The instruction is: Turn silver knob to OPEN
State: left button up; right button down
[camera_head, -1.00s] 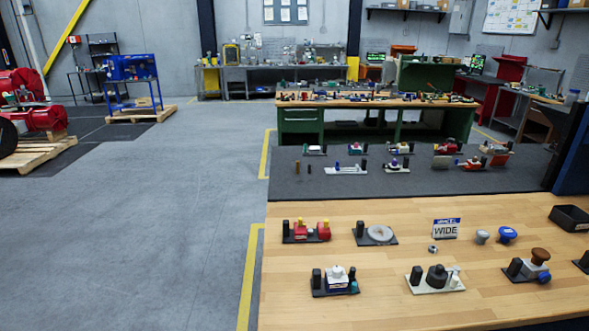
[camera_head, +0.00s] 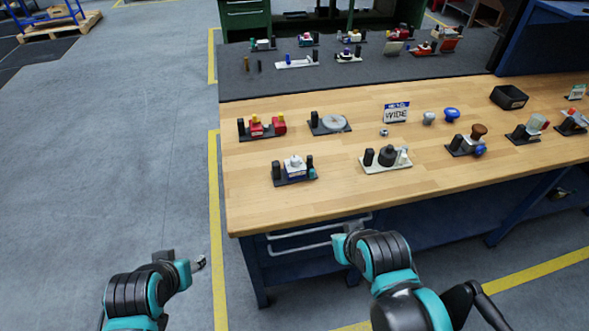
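Several small valve-like units stand on the wooden workbench (camera_head: 260,205). A small grey knob (camera_head: 428,118) stands beside a blue knob (camera_head: 452,114) on the bench. A unit with a silver-white top (camera_head: 294,162) sits on a dark base near the front left. A flat silver-grey disc (camera_head: 334,123) sits on another dark base behind it. I cannot tell which is the silver knob, and no OPEN mark is readable. My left gripper (camera_head: 199,263) is over the floor left of the bench. My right gripper (camera_head: 340,246) is before the bench's front edge, partly hidden. Neither visibly touches a unit.
A red unit (camera_head: 262,127), a white-based unit with a black knob (camera_head: 387,157) and a brown-knobbed unit (camera_head: 478,132) stand on the bench. A black bin (camera_head: 508,97) is at the right. A dark mat (camera_head: 270,84) lies behind.

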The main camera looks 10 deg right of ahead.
aim_at(294, 160)
jog(key=i+l+z, duration=0.45)
jog(key=i, duration=0.45)
jog(key=l, duration=0.1)
